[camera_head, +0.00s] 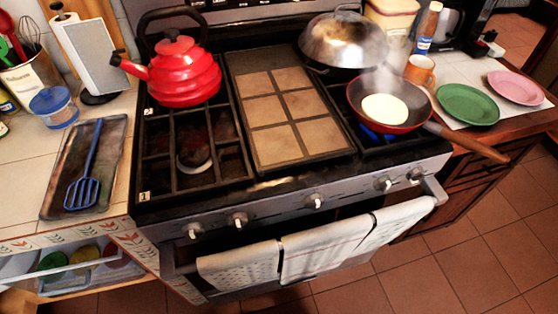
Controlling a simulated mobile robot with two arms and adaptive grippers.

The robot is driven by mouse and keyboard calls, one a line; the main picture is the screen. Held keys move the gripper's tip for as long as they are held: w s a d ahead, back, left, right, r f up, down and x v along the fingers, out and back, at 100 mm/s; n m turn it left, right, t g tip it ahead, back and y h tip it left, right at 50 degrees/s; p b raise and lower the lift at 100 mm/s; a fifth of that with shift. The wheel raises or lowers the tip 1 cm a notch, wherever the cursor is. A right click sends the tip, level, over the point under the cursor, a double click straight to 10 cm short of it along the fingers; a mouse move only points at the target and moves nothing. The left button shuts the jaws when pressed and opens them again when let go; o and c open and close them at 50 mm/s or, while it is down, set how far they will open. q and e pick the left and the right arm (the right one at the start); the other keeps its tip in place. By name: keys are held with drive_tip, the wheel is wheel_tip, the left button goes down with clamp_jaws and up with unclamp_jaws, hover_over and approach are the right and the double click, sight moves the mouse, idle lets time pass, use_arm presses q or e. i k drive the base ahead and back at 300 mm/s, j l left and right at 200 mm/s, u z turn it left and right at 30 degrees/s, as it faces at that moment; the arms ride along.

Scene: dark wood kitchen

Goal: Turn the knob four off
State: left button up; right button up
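A row of several white stove knobs runs along the front panel of the stove (280,195). From the left they are the first knob (193,231), the second (239,220), the middle one (316,201), the fourth (384,183) and the rightmost (415,175). No numbers on the knobs can be read. A blue flame (370,134) burns under the red frying pan (408,122) at the front right, and a steaming pale pancake (384,109) lies in it. Neither of my grippers is in view.
The pan's wooden handle (467,143) sticks out past the stove's front right. Towels (325,247) hang on the oven handle below the knobs. A red kettle (184,72) and a domed lid (342,40) sit at the back. The tiled floor (450,270) in front is clear.

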sight(416, 174)
drive_tip(key=l+z, duration=0.1)
drive_tip(key=z, duration=0.4)
drive_tip(key=k+l+z, duration=0.1)
drive_tip(key=z, duration=0.4)
